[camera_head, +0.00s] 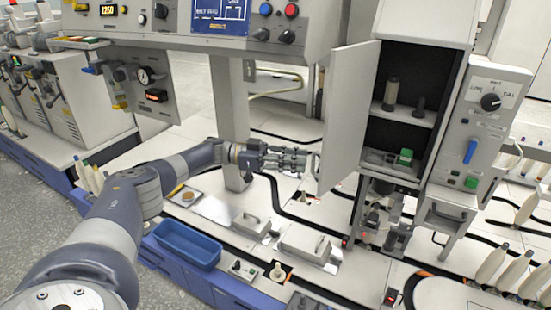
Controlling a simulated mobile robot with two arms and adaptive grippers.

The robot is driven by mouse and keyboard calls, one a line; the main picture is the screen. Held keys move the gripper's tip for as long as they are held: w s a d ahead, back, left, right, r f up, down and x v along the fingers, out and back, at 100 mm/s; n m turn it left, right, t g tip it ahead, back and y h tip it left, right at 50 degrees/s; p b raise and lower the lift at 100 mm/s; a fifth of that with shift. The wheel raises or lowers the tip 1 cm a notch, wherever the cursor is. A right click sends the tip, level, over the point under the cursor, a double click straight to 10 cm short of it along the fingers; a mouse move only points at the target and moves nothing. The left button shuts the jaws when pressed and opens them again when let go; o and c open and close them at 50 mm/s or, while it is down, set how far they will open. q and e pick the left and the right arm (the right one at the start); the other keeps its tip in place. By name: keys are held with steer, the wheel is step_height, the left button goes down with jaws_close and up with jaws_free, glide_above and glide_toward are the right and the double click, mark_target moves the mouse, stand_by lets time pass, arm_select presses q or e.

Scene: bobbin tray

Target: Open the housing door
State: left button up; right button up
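The housing door (347,115) is a light grey panel standing swung out on the left side of the housing (433,60). The dark inside of the housing shows, with a shelf (404,116) bearing a bobbin (391,94) and a dark peg (419,107). A green-topped part (405,157) sits in the lower compartment. My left gripper (303,162) is at the door's lower left edge, its fingers pointing right towards a small handle (316,166). Whether the fingers touch or close on the handle cannot be told. My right gripper is not in view.
A control panel (489,105) with a knob and blue lever adjoins the housing on the right. Bobbins (490,267) stand at lower right.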

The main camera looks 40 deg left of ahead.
arm_select(q)
steer(key=v, duration=0.7)
steer(key=shift+s+a, duration=0.15)
steer(key=shift+a, duration=0.15)
